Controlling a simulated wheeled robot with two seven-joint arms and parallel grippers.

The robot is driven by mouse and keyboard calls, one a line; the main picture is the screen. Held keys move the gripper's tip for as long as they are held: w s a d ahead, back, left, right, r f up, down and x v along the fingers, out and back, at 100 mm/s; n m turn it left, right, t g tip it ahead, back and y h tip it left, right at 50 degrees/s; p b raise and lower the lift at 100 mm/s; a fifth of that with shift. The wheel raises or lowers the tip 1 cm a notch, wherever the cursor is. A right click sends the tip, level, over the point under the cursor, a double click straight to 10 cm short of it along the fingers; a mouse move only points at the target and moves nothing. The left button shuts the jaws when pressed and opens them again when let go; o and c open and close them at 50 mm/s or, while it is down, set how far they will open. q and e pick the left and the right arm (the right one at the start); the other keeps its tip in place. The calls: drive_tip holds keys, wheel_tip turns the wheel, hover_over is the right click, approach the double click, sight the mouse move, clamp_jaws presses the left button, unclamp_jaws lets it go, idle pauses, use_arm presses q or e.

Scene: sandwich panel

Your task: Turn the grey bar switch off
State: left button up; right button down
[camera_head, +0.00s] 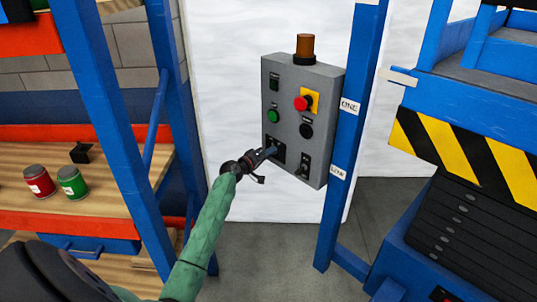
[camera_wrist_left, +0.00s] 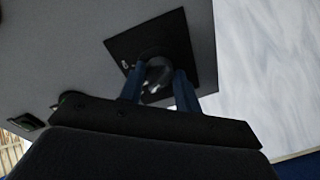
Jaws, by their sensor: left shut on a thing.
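A grey control panel (camera_head: 290,90) is mounted by a blue post, with an amber lamp on top. It carries a green button (camera_head: 274,116), a red knob on a yellow plate (camera_head: 302,103), a black button (camera_head: 306,130) and a small switch at the lower right (camera_head: 304,165). My left gripper (camera_head: 272,151) is at the panel's lower-left switch plate. In the left wrist view its two blue fingers (camera_wrist_left: 160,88) are shut on the grey bar switch (camera_wrist_left: 158,70), in front of a black square plate (camera_wrist_left: 180,40). The switch's exact angle is hard to tell. My right gripper is not in view.
A blue-framed shelf (camera_head: 100,70) stands at the left, with a red can (camera_head: 39,182) and a green can (camera_head: 72,182) on its wooden board. A blue post (camera_head: 350,130) stands right of the panel. Striped blue machinery (camera_head: 450,145) is at the right.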

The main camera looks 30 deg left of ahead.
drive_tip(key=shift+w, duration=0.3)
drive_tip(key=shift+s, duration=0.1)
use_arm(q)
drive_tip(key=o, duration=1)
drive_tip(key=shift+c, duration=0.2)
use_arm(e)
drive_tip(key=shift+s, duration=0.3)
use_arm(q)
drive_tip(key=shift+s, duration=0.1)
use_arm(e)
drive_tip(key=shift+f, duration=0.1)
use_arm(q)
drive_tip(key=b+v, duration=0.2)
drive_tip(key=v, duration=0.5)
drive_tip(key=shift+s+b, duration=0.25)
drive_tip(key=shift+b, duration=0.05)
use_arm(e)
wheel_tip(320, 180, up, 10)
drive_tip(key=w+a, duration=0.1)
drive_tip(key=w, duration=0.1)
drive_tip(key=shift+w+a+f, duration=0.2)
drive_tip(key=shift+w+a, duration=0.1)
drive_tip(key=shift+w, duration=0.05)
